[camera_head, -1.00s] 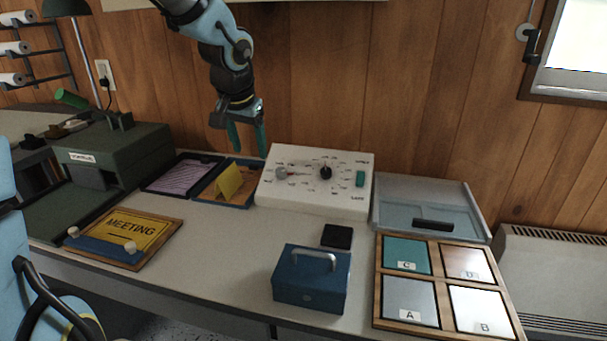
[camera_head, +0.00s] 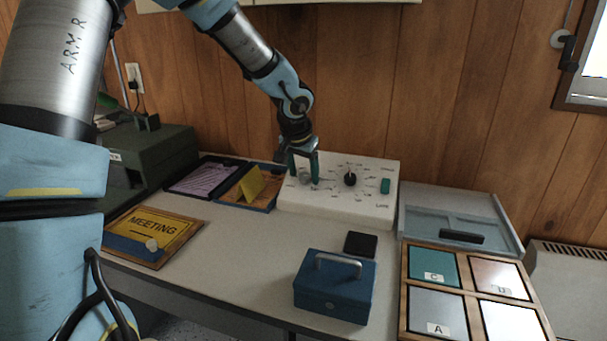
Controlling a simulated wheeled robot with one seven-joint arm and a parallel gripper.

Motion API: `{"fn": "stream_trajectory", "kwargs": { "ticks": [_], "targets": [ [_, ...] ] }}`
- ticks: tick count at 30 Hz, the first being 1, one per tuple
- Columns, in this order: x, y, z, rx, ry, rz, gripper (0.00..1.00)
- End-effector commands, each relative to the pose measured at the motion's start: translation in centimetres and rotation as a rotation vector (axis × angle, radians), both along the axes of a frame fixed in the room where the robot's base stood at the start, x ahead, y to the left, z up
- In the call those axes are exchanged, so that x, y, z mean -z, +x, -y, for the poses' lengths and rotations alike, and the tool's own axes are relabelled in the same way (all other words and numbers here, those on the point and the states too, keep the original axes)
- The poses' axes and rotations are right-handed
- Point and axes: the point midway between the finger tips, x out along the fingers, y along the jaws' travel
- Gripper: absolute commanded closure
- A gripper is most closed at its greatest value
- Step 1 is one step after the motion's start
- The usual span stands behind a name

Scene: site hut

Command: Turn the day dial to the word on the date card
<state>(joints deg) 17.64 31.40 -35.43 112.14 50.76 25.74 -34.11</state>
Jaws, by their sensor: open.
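The white dial box (camera_head: 335,208) stands at the back of the desk against the wood wall. It has a grey knob (camera_head: 305,178) on the left, a black knob (camera_head: 350,179) near the middle and a green button (camera_head: 385,186) on the right. The lettering around the knobs is too small to read. My gripper (camera_head: 304,182) is open, pointing down at the left knob, with its green fingers to either side of it in the picture. I cannot tell whether they touch it. A yellow folded card (camera_head: 252,186) stands in a blue tray (camera_head: 268,208); its writing is not visible.
A blue cash box (camera_head: 335,286) and a black pad (camera_head: 361,244) are in front of the dial box. A MEETING board (camera_head: 153,229) lies left. A wooden rack of lettered tiles (camera_head: 405,290) and a grey tray (camera_head: 490,212) are right. The middle desk is clear.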

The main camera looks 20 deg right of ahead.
Motion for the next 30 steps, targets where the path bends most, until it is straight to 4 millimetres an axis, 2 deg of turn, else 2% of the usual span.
{"fn": "stream_trajectory", "kwargs": {
  "ticks": [8,25,30],
  "targets": [
    [0.11,0.04,0.02,0.0,0.0,0.0,0.34],
    [0.11,0.05,-0.01,0.0,0.0,0.0,0.98],
    [0.11,0.05,-0.02,0.0,0.0,0.0,1.0]
  ]
}}
